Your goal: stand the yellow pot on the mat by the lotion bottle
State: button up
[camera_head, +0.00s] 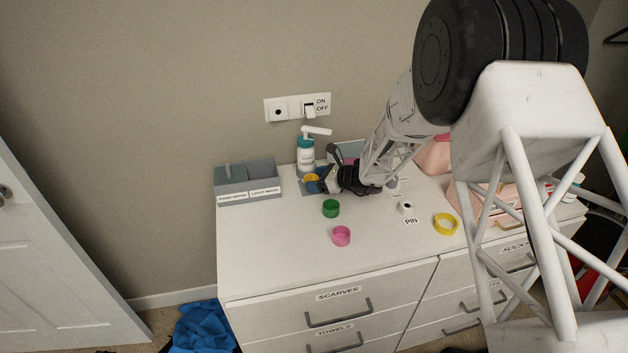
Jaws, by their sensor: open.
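A small yellow pot (311,178) stands at the foot of the lotion bottle (306,158), which is white with a teal collar and a white pump. A dark grey mat (307,191) shows beneath the pot; its full outline is partly hidden by my gripper. My gripper (325,172) is open, its dark fingers just right of the yellow pot. I cannot tell whether a finger touches the pot. The pot looks upright, though its right side is partly covered.
A grey two-part tray (248,197) stands left of the bottle. A pin holder (406,207) stands near the ring. The front left top is clear.

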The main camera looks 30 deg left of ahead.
jog(key=v, duration=1.1)
dwell(0.7)
jog(key=shift+d+r, duration=0.1)
jog(key=shift+r, duration=0.1)
jog(key=s+d+r+n+h, duration=0.3)
jog(key=s+d+r+n, duration=0.25)
jog(key=d+r, duration=0.6)
jog(key=s+d+r+n+h, duration=0.2)
jog(key=s+d+r+n, duration=0.2)
jog(key=s+d+r, duration=0.7)
jog(key=s+d+r+n+t+h, duration=0.1)
jog(key=s+d+n+h, duration=0.1)
jog(key=s+d, duration=0.4)
jog(key=s+d+n+t+h, duration=0.1)
jog(key=s+d+n+h, duration=0.1)
jog(key=s+d, duration=0.5)
jog(key=s+d+r+n+t+h, duration=0.1)
jog(key=s+d, duration=0.6)
jog(key=d, duration=0.9)
jog(key=n+t+h, duration=0.1)
jog(key=n+h, duration=0.1)
jog(key=h, duration=0.1)
jog(key=shift+r+h, duration=0.3)
jog(key=shift+o, duration=0.3)
